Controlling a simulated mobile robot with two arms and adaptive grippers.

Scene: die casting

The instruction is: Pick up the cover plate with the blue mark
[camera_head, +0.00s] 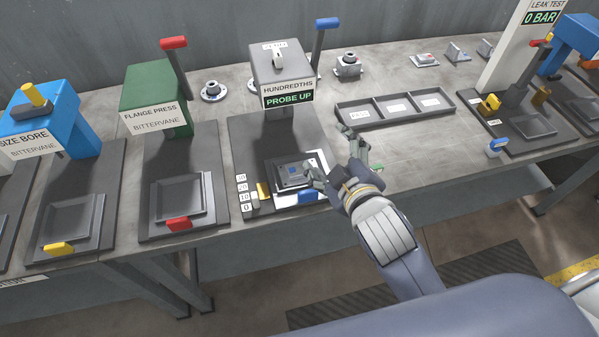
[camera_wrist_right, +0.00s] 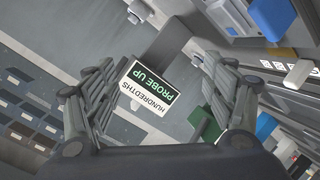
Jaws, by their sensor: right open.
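The cover plate with the blue mark (camera_head: 292,174) is a small grey plate lying in the nest of the gauge station (camera_head: 240,140), whose sign reads HUNDREDTHS, PROBE UP. My right gripper (camera_head: 334,154) is open and empty, just right of the plate, with one finger close to its right edge. I cannot tell whether they touch. In the right wrist view my right gripper (camera_wrist_right: 160,65) shows both fingers spread, with the PROBE UP sign (camera_wrist_right: 150,85) beyond them. I cannot make out the plate there. My left gripper is not in view.
A yellow block (camera_head: 264,190) and a blue tab (camera_head: 308,196) sit at the nest's front. A blue-handled lever (camera_head: 318,48) rises behind. A three-part tray (camera_head: 395,108) lies to the right. The green flange press (camera_head: 155,98) stands to the left.

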